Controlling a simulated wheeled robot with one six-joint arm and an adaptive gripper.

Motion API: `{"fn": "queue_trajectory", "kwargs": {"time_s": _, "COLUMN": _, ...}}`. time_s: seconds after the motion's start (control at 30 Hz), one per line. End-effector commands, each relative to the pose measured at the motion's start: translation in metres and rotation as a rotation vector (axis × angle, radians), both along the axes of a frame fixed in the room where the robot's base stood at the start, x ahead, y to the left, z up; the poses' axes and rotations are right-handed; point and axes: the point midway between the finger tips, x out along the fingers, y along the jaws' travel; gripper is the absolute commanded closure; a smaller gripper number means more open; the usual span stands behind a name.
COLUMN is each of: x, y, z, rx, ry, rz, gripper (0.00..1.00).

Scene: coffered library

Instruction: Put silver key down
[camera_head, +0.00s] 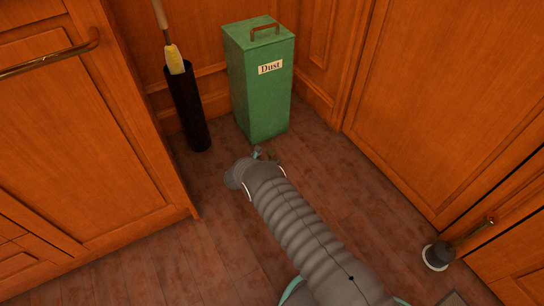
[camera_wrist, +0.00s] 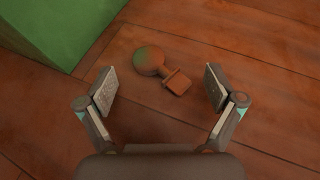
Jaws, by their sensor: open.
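The key (camera_wrist: 162,68) lies on the wooden floor in the wrist view, with a round head to the left and a squarish end to the right. It looks reddish-brown with a green tint on its head, perhaps from reflections. My gripper (camera_wrist: 159,86) is open, with one finger on each side of the key and clear of it. In the head view my gripper (camera_head: 260,153) points down at the floor in front of the green dust box; I cannot make out the key there.
The green box labelled "Dust" (camera_head: 262,95) stands in the corner, close to my gripper; its side (camera_wrist: 75,25) fills the wrist view's upper left. A black cylinder (camera_head: 188,108) holds a yellow-headed tool. Wooden cabinets flank both sides. A small dark round object (camera_head: 437,256) sits at right.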

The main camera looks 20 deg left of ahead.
Motion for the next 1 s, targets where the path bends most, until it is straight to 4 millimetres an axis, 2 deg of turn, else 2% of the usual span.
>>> {"fn": "queue_trajectory", "kwargs": {"time_s": 0.1, "x": 0.0102, "y": -0.0025, "z": -0.0058, "rx": 0.0, "ry": -0.001, "rz": 0.001, "gripper": 0.08}}
{"fn": "queue_trajectory", "kwargs": {"time_s": 0.33, "x": 0.0113, "y": -0.0022, "z": -0.0052, "rx": 0.0, "ry": -0.001, "rz": 0.002, "gripper": 0.08}}
{"fn": "queue_trajectory", "kwargs": {"time_s": 0.7, "x": 0.0114, "y": -0.0026, "z": -0.0052, "rx": -0.001, "ry": -0.001, "rz": 0.001, "gripper": 1.0}}
{"fn": "queue_trajectory", "kwargs": {"time_s": 1.0, "x": 0.0115, "y": -0.0027, "z": -0.0048, "rx": -0.001, "ry": -0.001, "rz": 0.001, "gripper": 1.0}}
